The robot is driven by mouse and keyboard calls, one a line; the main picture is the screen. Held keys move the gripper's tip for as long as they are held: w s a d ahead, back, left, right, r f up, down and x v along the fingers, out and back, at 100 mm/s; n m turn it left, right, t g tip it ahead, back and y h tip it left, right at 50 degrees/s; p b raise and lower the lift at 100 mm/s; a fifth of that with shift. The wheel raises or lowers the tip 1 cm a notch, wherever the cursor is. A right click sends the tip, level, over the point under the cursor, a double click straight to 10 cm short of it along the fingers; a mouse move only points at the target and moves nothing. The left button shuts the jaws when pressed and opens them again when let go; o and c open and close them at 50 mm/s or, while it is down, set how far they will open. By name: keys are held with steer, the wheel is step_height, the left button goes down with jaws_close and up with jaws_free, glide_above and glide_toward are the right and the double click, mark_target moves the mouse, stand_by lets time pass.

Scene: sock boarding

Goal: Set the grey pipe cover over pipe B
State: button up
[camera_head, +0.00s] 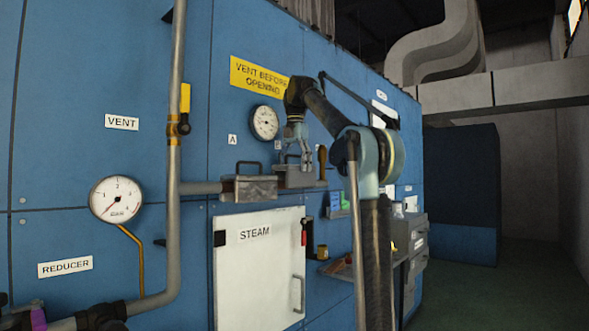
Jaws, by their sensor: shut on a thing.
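A grey box-shaped pipe cover (295,178) with a dark handle is at the horizontal pipe, right of another grey cover. My gripper (304,168) points down at its top and is shut on it, seemingly at the handle; the fingers hide the exact grip. The cover looks level and in line with the pipe, but I cannot tell whether it rests on it. The other grey cover (250,188), handle up, sits on the pipe (200,188) below the label A (232,140). A small label (278,144) above the held cover is partly hidden and unreadable.
A round gauge (264,123) is on the wall above the covers. A white STEAM door (258,262) is below. A vertical pipe (175,90) with a yellow-handled valve stands left. A shelf (345,268) with small items and grey drawers (415,250) are right.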

mark_target(295, 174)
steer(key=shift+f, duration=1.6)
steer(key=o, duration=1.3)
steer(key=shift+r, duration=0.1)
steer(key=shift+w+r, duration=0.1)
steer(key=shift+r, duration=5.75)
steer(key=shift+d, duration=0.1)
